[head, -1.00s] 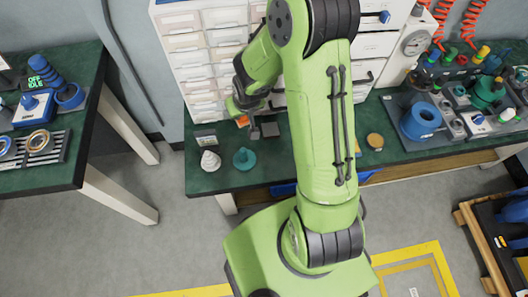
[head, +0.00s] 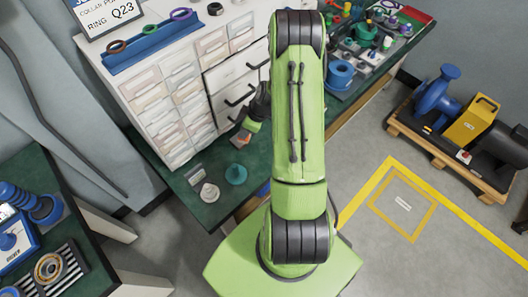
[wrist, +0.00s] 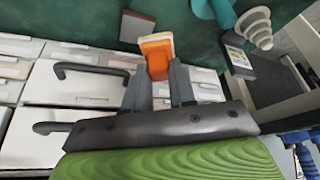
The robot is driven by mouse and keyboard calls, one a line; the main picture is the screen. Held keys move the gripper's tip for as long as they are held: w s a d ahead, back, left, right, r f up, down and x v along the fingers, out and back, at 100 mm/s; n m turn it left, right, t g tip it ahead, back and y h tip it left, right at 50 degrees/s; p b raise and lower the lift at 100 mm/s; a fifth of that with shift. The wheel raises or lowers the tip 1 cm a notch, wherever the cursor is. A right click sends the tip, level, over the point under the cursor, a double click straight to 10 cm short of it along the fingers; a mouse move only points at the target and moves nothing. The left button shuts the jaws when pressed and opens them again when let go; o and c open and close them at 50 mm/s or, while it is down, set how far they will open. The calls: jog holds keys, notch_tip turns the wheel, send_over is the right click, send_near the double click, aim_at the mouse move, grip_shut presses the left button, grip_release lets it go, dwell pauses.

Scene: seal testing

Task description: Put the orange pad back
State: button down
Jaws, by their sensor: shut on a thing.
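The orange pad (wrist: 157,64), a small block with a pale yellow far edge, sits between my fingertips in the wrist view. My gripper (wrist: 160,80) is shut on it above the green bench top.
A teal cone (head: 235,174), a stepped white cone (head: 209,193) and a small label stand (wrist: 238,60) are on the bench beside my gripper. The drawer cabinet (head: 170,90) with protruding black handles stands close behind. Bare bench lies around the grey-brown pad.

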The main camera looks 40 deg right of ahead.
jog(key=s+d+n+p, duration=0.2)
jog(key=s+d+n, duration=0.1)
jog(key=s+d, duration=0.25)
jog(key=shift+g+y, duration=0.4)
jog(key=shift+y, duration=0.1)
jog(key=f, duration=0.3)
jog(key=f+b, duration=0.1)
jog(key=f, duration=0.2)
jog(key=f+b, duration=0.1)
jog(key=f, duration=0.3)
jog(key=shift+w+d, duration=0.2)
jog(key=shift+w, duration=0.1)
jog(key=c, duration=0.9)
grip_release()
jog(key=shift+f, duration=0.1)
jog(key=shift+c, duration=0.2)
